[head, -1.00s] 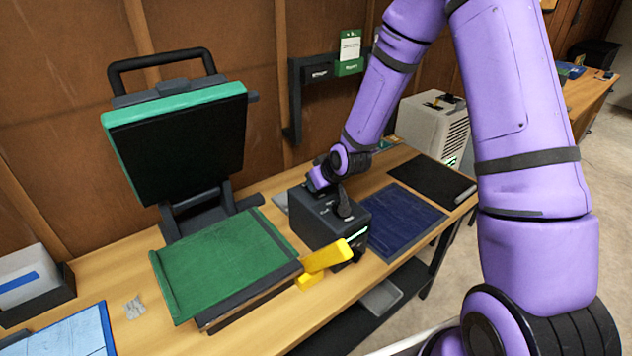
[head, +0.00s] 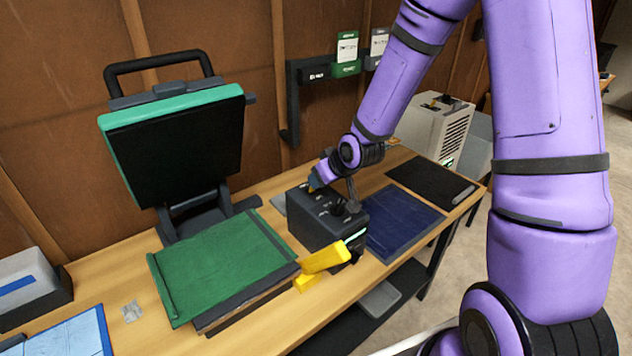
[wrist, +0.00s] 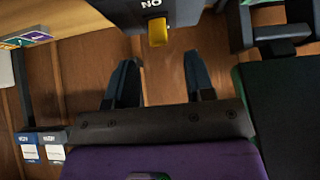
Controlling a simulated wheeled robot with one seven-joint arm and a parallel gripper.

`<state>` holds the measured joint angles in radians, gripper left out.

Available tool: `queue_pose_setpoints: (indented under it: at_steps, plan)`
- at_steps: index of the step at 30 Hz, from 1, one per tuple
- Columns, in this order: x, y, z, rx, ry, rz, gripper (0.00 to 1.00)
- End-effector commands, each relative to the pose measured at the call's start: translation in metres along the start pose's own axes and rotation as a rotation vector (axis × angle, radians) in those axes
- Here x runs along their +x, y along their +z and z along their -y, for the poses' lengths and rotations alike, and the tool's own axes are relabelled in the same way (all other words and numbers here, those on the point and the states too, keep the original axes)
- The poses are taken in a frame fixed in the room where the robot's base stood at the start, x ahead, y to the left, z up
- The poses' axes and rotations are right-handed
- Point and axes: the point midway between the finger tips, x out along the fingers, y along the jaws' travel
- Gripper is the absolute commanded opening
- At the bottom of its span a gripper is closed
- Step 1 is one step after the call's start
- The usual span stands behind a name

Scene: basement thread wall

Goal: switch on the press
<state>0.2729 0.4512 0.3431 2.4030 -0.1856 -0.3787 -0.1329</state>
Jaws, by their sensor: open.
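The press has its dark upper platen with a teal edge (head: 175,140) raised over a green lower pad (head: 215,265). Its dark control box (head: 318,232) stands to the right of the pad, with knobs and small labels on top. A yellow switch (wrist: 157,31) projects from the box beneath lettering that reads "NO" in the wrist view, likely "ON" upside down. My gripper (wrist: 162,65) is open and empty, and the switch lies just beyond the gap between its fingertips, apart from them. In the head view my gripper (head: 334,192) is low over the top of the box.
A yellow handle (head: 325,257) sticks out at the box's front left. A dark blue mat (head: 402,222) and a black mat (head: 432,182) lie to the right. A beige machine (head: 433,128) stands behind. A wall rack (head: 292,100) holds cards.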

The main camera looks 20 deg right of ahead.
Motion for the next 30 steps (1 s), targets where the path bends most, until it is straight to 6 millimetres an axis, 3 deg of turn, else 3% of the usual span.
queue_pose_setpoints:
  at_steps: [6, 12, 30]
  plan:
    - [-0.031, 0.0, -0.001, 0.002, 0.002, 0.0, 0.49]
    - [-0.045, 0.0, 0.0, 0.001, 0.0, 0.001, 0.49]
    - [-0.049, 0.0, 0.001, -0.001, 0.001, 0.003, 0.49]
